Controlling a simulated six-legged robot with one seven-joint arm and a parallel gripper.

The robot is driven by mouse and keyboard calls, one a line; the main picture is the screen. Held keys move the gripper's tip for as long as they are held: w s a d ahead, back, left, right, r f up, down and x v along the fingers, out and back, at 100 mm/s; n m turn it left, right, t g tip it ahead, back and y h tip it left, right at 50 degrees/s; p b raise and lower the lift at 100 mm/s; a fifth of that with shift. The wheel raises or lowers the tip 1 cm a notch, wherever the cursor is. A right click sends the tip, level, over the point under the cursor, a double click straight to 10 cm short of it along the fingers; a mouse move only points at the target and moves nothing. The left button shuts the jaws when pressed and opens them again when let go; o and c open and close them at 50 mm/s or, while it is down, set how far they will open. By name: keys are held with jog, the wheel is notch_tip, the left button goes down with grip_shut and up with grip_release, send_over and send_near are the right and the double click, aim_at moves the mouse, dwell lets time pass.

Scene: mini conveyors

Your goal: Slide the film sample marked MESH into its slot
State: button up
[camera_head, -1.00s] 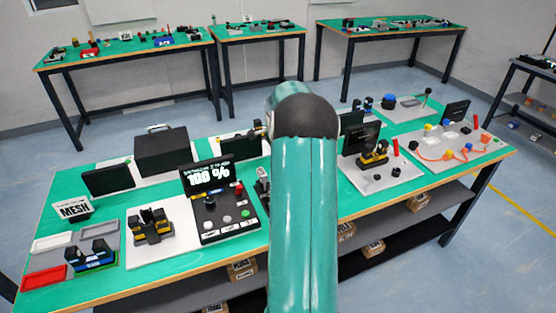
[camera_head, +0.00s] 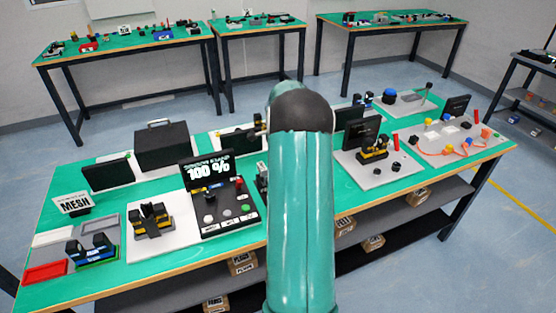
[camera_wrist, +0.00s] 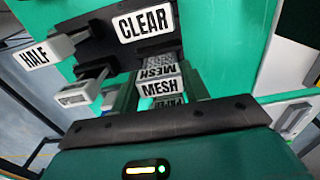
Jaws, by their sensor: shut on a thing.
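In the wrist view, the film sample marked MESH (camera_wrist: 161,88) has a white label with black letters. My gripper (camera_wrist: 158,98) is shut on it, with one finger on each side. A second, darker MESH label (camera_wrist: 158,70) shows just beyond it; whether it is a slot mark or a reflection I cannot tell. A dark holder carries a CLEAR label (camera_wrist: 144,23), and a HALF label (camera_wrist: 36,56) is at its left. The slot itself is not clear. In the head view, my arm hides the gripper and sample.
In the head view, a MESH sign (camera_head: 74,203) stands at the left of the green bench. A black console (camera_head: 218,207) reading 100 % stands left of my arm. A dark screen and yellow-black device (camera_head: 373,149) are at the right. Grey and red trays (camera_head: 45,271) lie front left.

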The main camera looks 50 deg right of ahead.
jog(key=shift+f, duration=0.3)
jog(key=o, duration=1)
jog(key=shift+o, duration=0.2)
notch_tip(320, 180, up, 14)
jog(key=shift+f, duration=0.1)
